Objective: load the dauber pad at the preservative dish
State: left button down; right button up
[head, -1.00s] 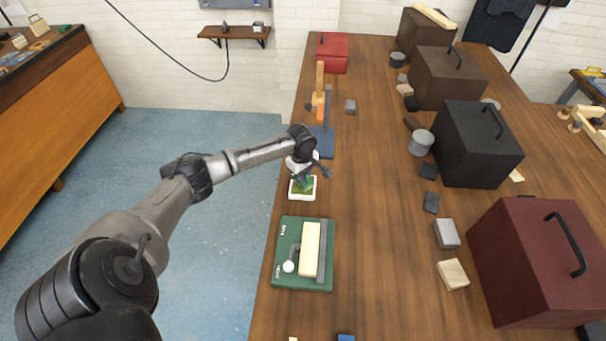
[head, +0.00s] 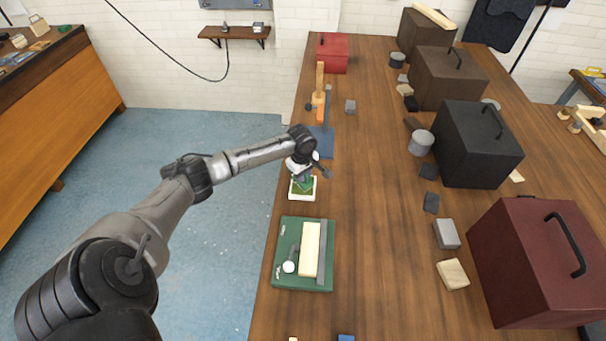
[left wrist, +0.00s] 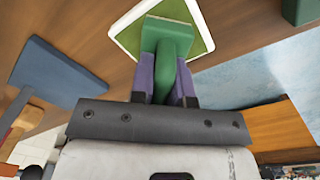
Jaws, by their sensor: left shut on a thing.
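The preservative dish (head: 303,198) is a white-rimmed square tray with a green inside, near the table's left edge. It also shows at the top of the left wrist view (left wrist: 117,38). My left gripper (head: 303,173) is over the dish, fingers pointing down. In the left wrist view its purple fingers (left wrist: 164,82) are shut on the green handle of the dauber (left wrist: 172,50). The dauber's wide green pad end is within the dish's outline. I cannot tell whether the pad touches the preservative. My right gripper is out of view.
A green board (head: 285,279) with a wooden strip (head: 309,248) and a grey bar lies in front of the dish. A blue base (head: 324,146) with an orange-wood fixture (head: 320,85) stands behind. Boxes line the right side. The table's middle is mostly clear.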

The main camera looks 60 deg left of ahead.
pick_arm(q)
jog(key=shift+f, duration=0.35)
dwell(0.5)
dwell(0.7)
jog(key=shift+p, duration=0.35)
dwell(0.5)
jog(key=shift+f, duration=0.1)
dwell(0.7)
jog(key=shift+f, duration=0.1)
dwell(0.6)
jog(key=shift+p, duration=0.4)
notch_tip(320, 180, up, 4)
jog(key=p, duration=0.5)
notch_tip(320, 180, up, 3)
jog(key=p, duration=0.4)
jog(key=shift+r, duration=0.2)
